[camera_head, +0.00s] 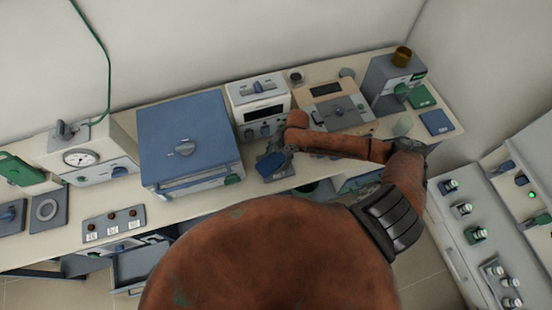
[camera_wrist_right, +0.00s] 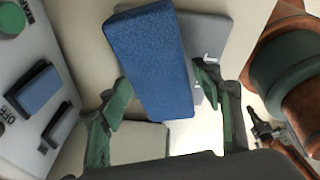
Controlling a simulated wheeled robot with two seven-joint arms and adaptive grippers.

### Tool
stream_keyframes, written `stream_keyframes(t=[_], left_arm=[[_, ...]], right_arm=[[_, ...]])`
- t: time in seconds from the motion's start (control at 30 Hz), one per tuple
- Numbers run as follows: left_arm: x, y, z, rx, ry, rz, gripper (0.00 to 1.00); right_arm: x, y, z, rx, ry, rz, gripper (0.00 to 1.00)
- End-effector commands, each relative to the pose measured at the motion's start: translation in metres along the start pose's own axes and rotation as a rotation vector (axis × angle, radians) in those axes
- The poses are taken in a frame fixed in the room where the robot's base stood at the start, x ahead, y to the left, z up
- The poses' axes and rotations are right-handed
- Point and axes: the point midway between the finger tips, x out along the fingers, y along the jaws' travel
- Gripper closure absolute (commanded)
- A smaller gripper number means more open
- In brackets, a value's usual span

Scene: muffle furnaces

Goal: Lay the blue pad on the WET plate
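The blue pad (camera_wrist_right: 155,60) lies between the fingers of my right gripper (camera_wrist_right: 160,82) in the right wrist view, each fingertip close to one side edge. I cannot tell if the fingers press on it. The pad overlaps a grey plate (camera_wrist_right: 210,30) with a white mark, partly covered; no full word is readable there. I cannot tell whether pad and plate touch. In the head view the blue pad (camera_head: 269,163) is a small dark blue shape at the bench's front edge, below the white instrument, with my right gripper (camera_head: 278,154) over it. My left gripper is not in view.
A large blue-topped furnace (camera_head: 185,135) stands left of the pad. The white instrument (camera_head: 260,100) with a dark display is close behind. Another blue pad (camera_head: 437,122) and a green pad (camera_head: 421,96) lie at the bench's right end. A control console (camera_head: 475,230) stands at the right.

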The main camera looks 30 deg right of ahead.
Motion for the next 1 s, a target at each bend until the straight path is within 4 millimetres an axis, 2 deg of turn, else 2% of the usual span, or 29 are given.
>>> stream_keyframes(t=[0.1,0.2,0.47,0.67,0.8,1.0], left_arm=[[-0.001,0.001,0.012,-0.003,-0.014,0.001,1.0],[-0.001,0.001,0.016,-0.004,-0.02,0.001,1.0],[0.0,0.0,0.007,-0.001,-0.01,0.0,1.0],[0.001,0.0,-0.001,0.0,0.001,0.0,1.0],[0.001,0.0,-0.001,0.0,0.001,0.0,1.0],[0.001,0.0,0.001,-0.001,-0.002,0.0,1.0]], right_arm=[[0.0,0.0,0.0,0.0,0.0,0.0,0.31],[0.0,0.0,0.0,0.0,0.0,0.0,0.31],[-0.005,0.0,0.0,0.0,0.0,0.001,0.31],[-0.037,0.001,0.001,-0.003,-0.003,0.003,0.31],[-0.067,0.001,0.001,-0.002,-0.003,0.002,0.31],[-0.102,0.0,0.001,0.0,-0.002,0.001,0.31]])
